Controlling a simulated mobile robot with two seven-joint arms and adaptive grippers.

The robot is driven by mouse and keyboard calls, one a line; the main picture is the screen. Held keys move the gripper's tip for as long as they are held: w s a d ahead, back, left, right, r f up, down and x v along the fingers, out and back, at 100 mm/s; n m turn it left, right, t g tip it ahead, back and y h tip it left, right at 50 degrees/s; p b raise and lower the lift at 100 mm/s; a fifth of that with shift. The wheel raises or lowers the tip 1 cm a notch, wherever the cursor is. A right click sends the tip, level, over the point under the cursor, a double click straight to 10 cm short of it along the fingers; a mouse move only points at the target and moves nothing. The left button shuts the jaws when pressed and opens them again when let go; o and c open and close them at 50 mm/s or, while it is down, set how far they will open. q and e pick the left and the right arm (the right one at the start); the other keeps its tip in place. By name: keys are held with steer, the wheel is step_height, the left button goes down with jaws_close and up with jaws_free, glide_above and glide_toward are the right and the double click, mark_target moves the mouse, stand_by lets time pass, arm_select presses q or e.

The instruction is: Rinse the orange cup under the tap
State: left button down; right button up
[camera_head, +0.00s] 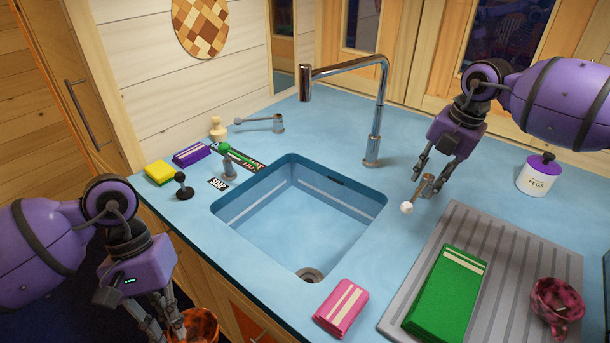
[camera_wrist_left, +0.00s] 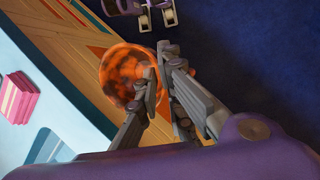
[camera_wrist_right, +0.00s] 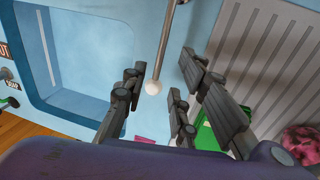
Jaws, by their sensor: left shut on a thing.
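The orange cup (camera_head: 200,326), mottled with dark patches, is in my left gripper (camera_head: 170,322), low at the left in front of the counter. In the left wrist view the cup (camera_wrist_left: 120,74) sits at the closed fingers (camera_wrist_left: 160,72). The chrome tap (camera_head: 376,122) stands behind the sink (camera_head: 300,215), its spout reaching left over the back of it. A metal lever (camera_head: 424,187) with a white ball (camera_head: 407,208) stands right of the sink. My right gripper (camera_head: 432,182) is at this lever, fingers apart; the right wrist view shows the rod (camera_wrist_right: 165,45) between the open fingers (camera_wrist_right: 168,90).
A yellow sponge (camera_head: 159,172) lies at left. A pink cloth (camera_head: 342,307) lies at the front edge. A drainboard (camera_head: 478,230) holds a green cloth (camera_head: 446,295) and mottled mug (camera_head: 556,303). A white jar (camera_head: 537,177) stands right.

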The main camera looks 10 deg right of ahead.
mark_target(416, 196)
steer(key=f, duration=0.3)
steer(key=w+f, duration=0.1)
steer(key=f, duration=0.1)
steer(key=shift+a+f, duration=0.25)
steer(key=shift+a, duration=0.05)
jaws_close()
